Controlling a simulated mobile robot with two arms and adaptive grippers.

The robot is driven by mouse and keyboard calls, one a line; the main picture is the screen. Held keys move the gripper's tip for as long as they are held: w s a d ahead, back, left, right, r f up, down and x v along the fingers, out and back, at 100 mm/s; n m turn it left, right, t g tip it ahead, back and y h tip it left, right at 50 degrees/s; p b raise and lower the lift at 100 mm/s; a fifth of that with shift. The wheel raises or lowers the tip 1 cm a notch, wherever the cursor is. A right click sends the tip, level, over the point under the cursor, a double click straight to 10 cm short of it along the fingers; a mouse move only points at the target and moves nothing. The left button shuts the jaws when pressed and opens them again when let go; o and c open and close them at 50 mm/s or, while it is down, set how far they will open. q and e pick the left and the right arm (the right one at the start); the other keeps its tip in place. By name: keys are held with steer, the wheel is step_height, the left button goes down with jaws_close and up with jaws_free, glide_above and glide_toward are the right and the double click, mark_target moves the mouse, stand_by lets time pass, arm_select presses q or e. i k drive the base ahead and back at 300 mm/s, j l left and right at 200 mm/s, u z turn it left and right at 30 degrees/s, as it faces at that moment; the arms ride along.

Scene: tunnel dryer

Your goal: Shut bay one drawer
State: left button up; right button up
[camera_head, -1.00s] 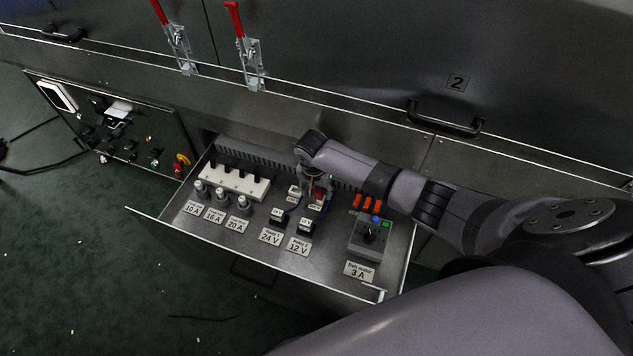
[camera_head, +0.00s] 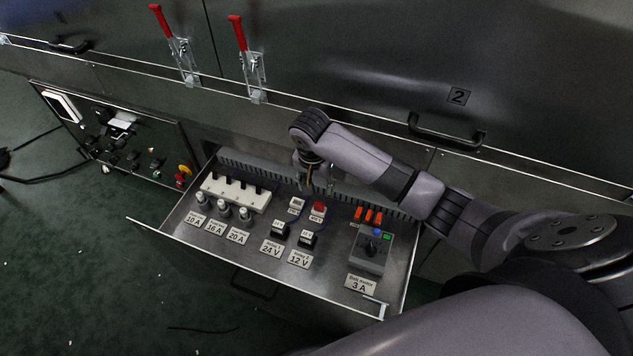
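The drawer (camera_head: 190,236) stands pulled out of the metal cabinet, with electrical parts and amp and volt labels inside. Its dark handle (camera_head: 254,284) is low on the front face. My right arm comes in from the right. Its gripper (camera_head: 318,190) points down over the back of the drawer, just behind a red button (camera_head: 318,208) and a white block (camera_head: 297,203). The gripper's fingers are small and dark here, so I cannot tell how far apart they are. My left gripper is not in view.
A control panel (camera_head: 115,135) with a yellow-and-red knob (camera_head: 184,172) is left of the drawer. Green floor (camera_head: 90,270) in front is mostly clear.

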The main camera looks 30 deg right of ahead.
mark_target(316, 299)
steer(key=k+l, duration=0.25)
steer(key=k, duration=0.2)
steer(key=k+l, duration=0.25)
steer(key=k, duration=0.25)
